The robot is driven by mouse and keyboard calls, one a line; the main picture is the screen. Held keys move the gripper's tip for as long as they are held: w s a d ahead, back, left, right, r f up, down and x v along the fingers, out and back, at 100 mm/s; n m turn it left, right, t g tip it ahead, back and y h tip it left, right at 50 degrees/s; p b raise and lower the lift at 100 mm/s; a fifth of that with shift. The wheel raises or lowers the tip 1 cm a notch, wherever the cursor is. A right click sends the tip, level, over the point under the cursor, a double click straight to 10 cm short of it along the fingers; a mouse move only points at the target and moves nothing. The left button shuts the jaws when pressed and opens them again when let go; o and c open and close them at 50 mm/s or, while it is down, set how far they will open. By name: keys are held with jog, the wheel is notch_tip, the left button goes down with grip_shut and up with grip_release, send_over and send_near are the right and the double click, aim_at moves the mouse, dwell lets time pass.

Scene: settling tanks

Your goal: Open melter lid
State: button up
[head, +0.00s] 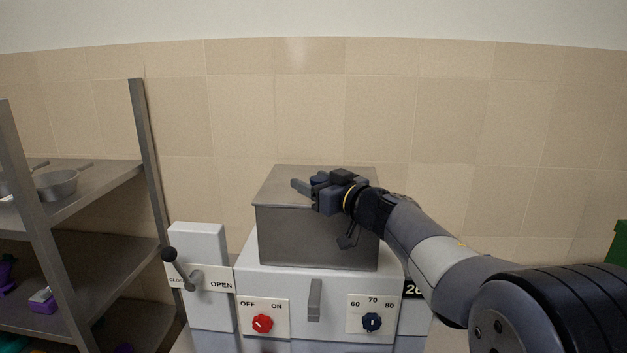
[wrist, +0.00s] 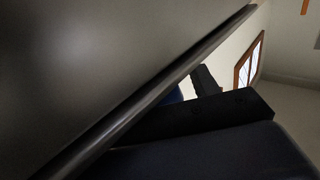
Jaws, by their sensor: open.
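The melter (head: 285,238) is a grey metal box on a white base. Its flat lid (head: 278,187) lies level on top and looks closed. My gripper (head: 320,213) is open at the lid's front edge, with one finger over the top and the other lower, in front of the box wall. I cannot tell whether either finger touches the lid. In the wrist view, a large grey surface with a straight rim (wrist: 150,92) fills the left, and a dark gripper finger (wrist: 205,115) lies close beside the rim. My wrist hides part of the lid's right side.
A lever box (head: 203,250) stands left, beside a shelf rack (head: 95,185) holding a pan (head: 57,185). A tiled wall (head: 440,120) stands behind.

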jog(key=shift+w+a, duration=0.15)
jog(key=shift+w, duration=0.05)
grip_shut()
dwell(0.6)
